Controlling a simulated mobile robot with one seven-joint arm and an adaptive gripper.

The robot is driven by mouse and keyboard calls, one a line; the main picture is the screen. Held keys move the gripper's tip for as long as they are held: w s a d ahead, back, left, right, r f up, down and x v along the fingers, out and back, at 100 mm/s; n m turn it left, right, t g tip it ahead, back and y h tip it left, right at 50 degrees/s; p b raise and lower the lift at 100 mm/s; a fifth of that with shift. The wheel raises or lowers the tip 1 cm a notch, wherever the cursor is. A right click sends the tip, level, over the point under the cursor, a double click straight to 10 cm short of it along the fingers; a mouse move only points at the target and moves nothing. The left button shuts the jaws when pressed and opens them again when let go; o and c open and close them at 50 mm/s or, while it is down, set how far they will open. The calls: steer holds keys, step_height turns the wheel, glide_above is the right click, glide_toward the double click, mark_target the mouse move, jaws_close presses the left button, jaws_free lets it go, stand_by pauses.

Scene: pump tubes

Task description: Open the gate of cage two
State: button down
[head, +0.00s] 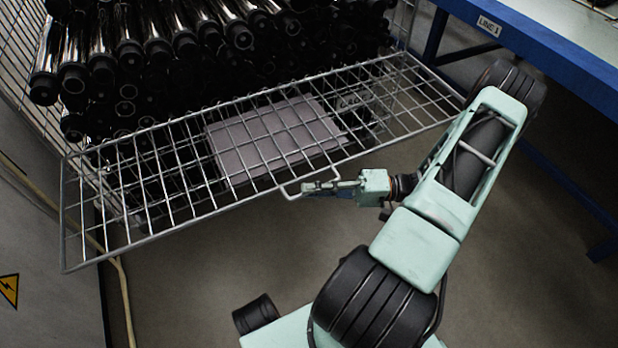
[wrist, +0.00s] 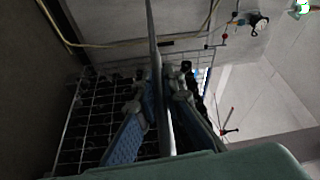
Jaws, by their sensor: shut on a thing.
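The wire mesh gate (head: 170,232) of the cage leans outward at a slant across the front of the cage in the head view. A small loop handle (head: 287,194) sits on its near edge. My gripper (head: 318,187) is at this handle and shut on it. In the wrist view my gripper (wrist: 163,105) has its two blue-padded fingers on either side of a thin grey bar (wrist: 155,50). The exact contact is hard to make out there. The cage (head: 18,60) behind the gate is full of dark tubes (head: 130,55). No cage number is readable.
A flat greyish box or board (head: 270,135) shows through the gate mesh. A blue-framed bench (head: 545,40) labelled LINE 1 stands at the right. A grey cabinet (head: 40,240) with a warning sign and a pale cable is at the left. Floor (head: 210,290) is clear below the gate.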

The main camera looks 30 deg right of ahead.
steer(key=shift+f+n, duration=0.5)
steer(key=shift+f, duration=1)
steer(key=shift+w, duration=0.1)
steer(key=c, duration=2)
jaws_free()
steer(key=shift+c, duration=0.2)
steer(key=v, duration=1.2)
steer(key=shift+f, duration=0.35)
